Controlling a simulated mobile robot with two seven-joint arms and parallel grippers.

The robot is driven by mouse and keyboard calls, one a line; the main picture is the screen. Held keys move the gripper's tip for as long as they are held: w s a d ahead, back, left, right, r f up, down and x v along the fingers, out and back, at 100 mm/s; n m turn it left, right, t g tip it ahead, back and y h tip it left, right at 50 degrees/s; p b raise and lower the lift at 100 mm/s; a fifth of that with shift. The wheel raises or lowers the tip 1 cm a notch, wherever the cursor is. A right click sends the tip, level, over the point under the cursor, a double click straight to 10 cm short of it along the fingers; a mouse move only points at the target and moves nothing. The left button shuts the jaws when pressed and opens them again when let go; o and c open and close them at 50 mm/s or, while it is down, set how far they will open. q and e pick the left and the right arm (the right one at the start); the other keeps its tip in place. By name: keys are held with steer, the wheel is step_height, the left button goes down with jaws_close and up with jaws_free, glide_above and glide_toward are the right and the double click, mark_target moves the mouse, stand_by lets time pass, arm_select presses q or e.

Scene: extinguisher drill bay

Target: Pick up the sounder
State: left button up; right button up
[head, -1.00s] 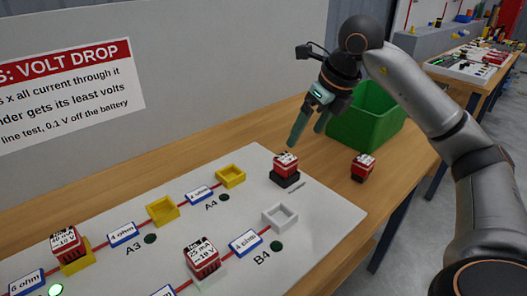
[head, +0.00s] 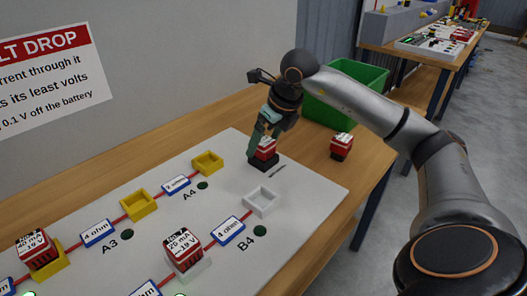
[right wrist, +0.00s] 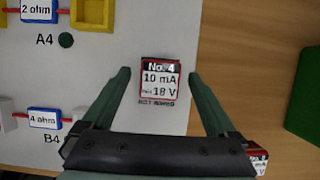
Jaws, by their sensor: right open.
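A red sounder with a white label, No. 4, 10 mA, 18 V (right wrist: 158,78), stands on a black base (head: 263,164) near the far right corner of the white board. In the head view this sounder (head: 266,150) is partly hidden by my right gripper (head: 262,138). My right gripper is open, and in the right wrist view its fingers (right wrist: 159,76) lie to the left and right of the sounder, with a gap showing on each side. Whether the fingertips are down level with its sides is hard to tell. My left gripper is not in view.
Another red sounder (head: 341,146) stands on the wooden table, right of the board. More red sounders (head: 184,248) (head: 34,248) sit in sockets. Empty yellow sockets (head: 208,162) (head: 139,204) and an empty white socket (head: 262,201) are nearby. A green bin (head: 345,90) stands behind.

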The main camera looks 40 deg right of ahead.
steer(key=shift+w+f, duration=0.25)
steer(key=shift+f, duration=0.3)
steer(key=shift+r, duration=0.1)
jaws_close()
